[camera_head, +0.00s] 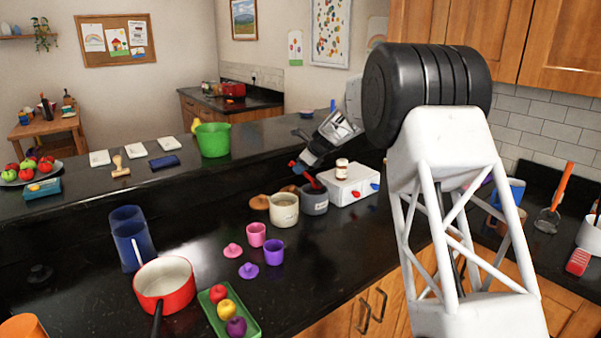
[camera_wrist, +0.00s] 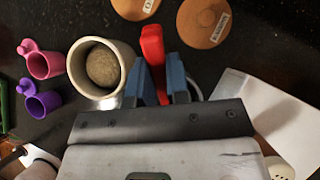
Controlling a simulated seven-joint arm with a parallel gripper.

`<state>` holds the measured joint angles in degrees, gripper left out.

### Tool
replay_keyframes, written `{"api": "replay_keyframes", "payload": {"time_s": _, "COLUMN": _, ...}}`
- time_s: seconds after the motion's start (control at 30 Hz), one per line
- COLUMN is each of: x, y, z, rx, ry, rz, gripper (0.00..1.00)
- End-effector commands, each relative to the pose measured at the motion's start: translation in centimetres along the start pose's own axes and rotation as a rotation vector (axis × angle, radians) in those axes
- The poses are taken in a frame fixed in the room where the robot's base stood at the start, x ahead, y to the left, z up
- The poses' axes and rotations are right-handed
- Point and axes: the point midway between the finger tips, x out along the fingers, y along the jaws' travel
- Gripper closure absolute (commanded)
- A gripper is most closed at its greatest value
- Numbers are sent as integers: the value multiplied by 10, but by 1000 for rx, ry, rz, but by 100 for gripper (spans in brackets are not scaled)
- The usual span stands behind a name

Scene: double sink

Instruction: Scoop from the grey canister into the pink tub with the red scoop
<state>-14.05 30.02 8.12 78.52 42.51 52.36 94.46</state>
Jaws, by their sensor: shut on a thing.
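My gripper (camera_head: 299,168) is shut on the red scoop (camera_head: 312,181), just above the grey canister (camera_head: 314,202). In the wrist view the blue fingers of my gripper (camera_wrist: 156,80) clasp the red scoop (camera_wrist: 152,42). The scoop's lower end is at the canister's mouth; whether it is inside, and whether it holds anything, I cannot tell. My gripper hides most of the canister in the wrist view. The pink tub (camera_head: 257,234) stands open on the counter, left of the canisters, and also shows in the wrist view (camera_wrist: 45,65).
A cream canister (camera_head: 284,210) with beige contents (camera_wrist: 102,66) stands between the pink tub and grey canister. A purple tub (camera_head: 274,250) is beside the pink one. A white box (camera_head: 350,186) bearing a small jar (camera_head: 342,166) stands close right. Brown lids (camera_wrist: 204,20) lie behind.

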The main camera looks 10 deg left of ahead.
Motion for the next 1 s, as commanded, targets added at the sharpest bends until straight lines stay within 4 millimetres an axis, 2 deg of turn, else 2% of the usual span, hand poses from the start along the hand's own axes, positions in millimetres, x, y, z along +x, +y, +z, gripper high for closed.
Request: {"api": "replay_keyframes", "payload": {"time_s": 1.0, "x": -38, "y": 0, "z": 30, "rx": 0, "ry": 0, "rz": 0, "gripper": 100}}
